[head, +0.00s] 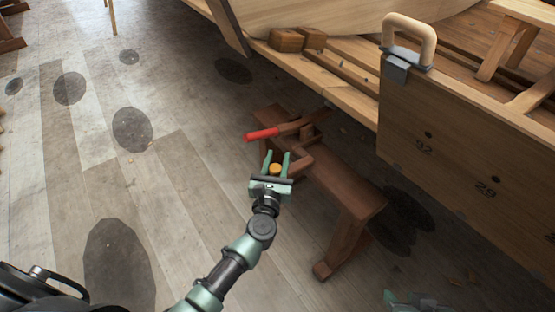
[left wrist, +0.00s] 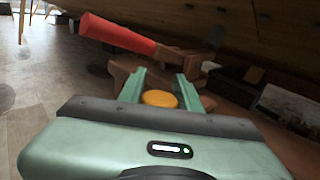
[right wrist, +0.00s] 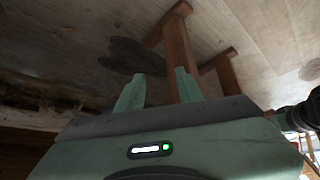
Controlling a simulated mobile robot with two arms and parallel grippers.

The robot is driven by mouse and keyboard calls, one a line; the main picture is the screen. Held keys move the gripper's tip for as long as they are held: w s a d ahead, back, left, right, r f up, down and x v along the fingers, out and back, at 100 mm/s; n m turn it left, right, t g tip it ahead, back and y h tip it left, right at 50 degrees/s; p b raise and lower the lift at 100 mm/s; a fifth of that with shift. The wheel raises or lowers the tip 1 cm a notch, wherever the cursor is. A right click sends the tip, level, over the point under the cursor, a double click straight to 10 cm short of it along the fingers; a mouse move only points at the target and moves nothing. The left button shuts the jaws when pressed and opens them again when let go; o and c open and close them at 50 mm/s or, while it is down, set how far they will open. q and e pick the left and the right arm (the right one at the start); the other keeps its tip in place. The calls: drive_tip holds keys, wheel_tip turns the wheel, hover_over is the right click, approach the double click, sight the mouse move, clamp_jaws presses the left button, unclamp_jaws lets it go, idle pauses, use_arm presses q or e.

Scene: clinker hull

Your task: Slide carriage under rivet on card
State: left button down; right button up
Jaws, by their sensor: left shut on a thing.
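My left gripper (head: 276,160) is at the near side of a low brown wooden bench (head: 345,185). Its fingers are shut on a round orange-yellow knob (head: 275,169), which also shows between the fingers in the left wrist view (left wrist: 160,98). Brown wooden blocks sit on the bench just beyond it; I cannot tell which part is the carriage. A lever with a red handle (head: 262,134) lies across the bench there, above the fingers. I cannot make out the rivet or the card. My right gripper (right wrist: 158,85) is open and empty, its tips apart, low at the right.
The wooden hull and its planked staging (head: 340,92) stand behind the bench. A large board marked with numbers (head: 470,165), with a wooden handle (head: 410,35) clamped on top, blocks the right side. The floor at left is clear.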

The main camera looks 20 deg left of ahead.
use_arm(q)
drive_tip(key=shift+d, duration=0.1)
